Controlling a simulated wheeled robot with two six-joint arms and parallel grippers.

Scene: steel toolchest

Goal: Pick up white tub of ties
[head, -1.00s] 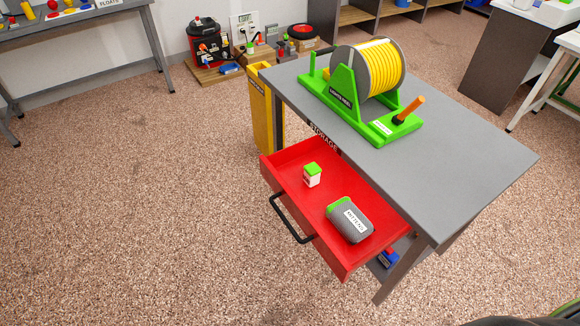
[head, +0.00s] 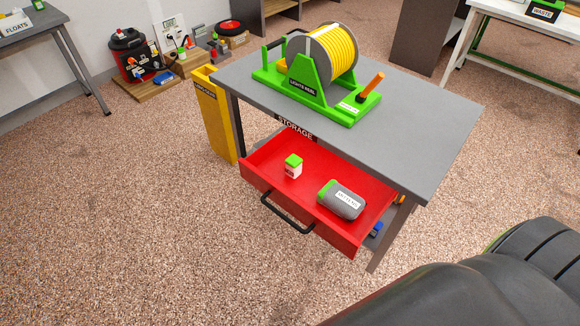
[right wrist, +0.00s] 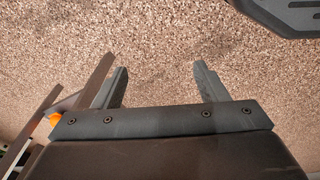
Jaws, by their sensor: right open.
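A small white tub with a green lid (head: 293,166) stands upright in the open red drawer (head: 262,184), towards its left end. It is apart from the grey mittens bundle in the same drawer. My right gripper (right wrist: 160,82) is open and empty in the right wrist view, with carpet beyond its fingers. In the head view a dark part of my arm shows at the lower right, but no fingertips show there. The tub is not in the right wrist view. My left gripper is in neither view.
The grey mittens bundle (head: 343,201) lies at the drawer's right end. A black handle (head: 287,215) runs along its front. The grey tabletop (head: 420,120) overhangs the drawer and holds a green reel stand (head: 307,84). A yellow bin (head: 213,118) stands left. Carpet in front is clear.

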